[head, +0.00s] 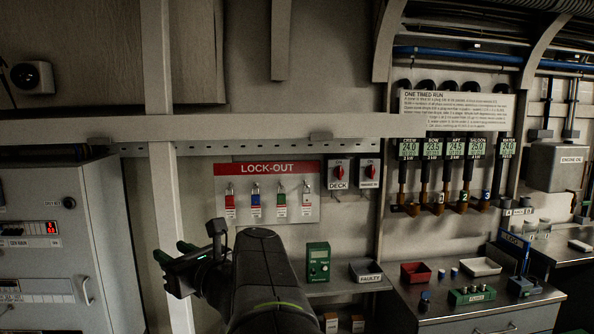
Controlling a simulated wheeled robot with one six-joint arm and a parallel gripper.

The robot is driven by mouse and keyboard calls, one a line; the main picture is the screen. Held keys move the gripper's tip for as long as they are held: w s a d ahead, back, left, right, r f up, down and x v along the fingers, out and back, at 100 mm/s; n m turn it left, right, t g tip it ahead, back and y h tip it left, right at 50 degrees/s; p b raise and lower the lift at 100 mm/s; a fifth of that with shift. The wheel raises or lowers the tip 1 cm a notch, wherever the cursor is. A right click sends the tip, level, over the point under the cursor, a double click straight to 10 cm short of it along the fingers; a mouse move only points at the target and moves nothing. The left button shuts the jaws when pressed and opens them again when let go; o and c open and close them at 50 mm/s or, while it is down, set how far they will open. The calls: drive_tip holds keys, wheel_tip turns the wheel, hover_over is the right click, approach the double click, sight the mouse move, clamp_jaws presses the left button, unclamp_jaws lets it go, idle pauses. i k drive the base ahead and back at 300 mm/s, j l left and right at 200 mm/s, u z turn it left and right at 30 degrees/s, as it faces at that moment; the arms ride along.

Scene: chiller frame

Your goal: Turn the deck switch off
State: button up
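The deck switch (338,173) is on the back wall, just right of the lock-out board. The knob looks upright, towards ON. My gripper (175,252) is at the lower left of the head view, well left of and below the switch and touching nothing that I can see. Its two green fingertips look apart with nothing between them.
A similar red-knobbed switch (368,173) sits close on the right. A pale upright post (163,190) and crossbar (290,127) stand nearby. A green meter (318,262) and grey faults tray (366,271) are below.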

sight(339, 172)
drive_tip(key=i+z, duration=0.35)
drive_tip(key=z, duration=0.15)
drive_tip(key=i+z, duration=0.45)
drive_tip(key=i+j+z, duration=0.25)
drive_tip(key=z, duration=0.25)
drive_tip(key=i+j, duration=0.65)
drive_tip(key=i+z, duration=0.05)
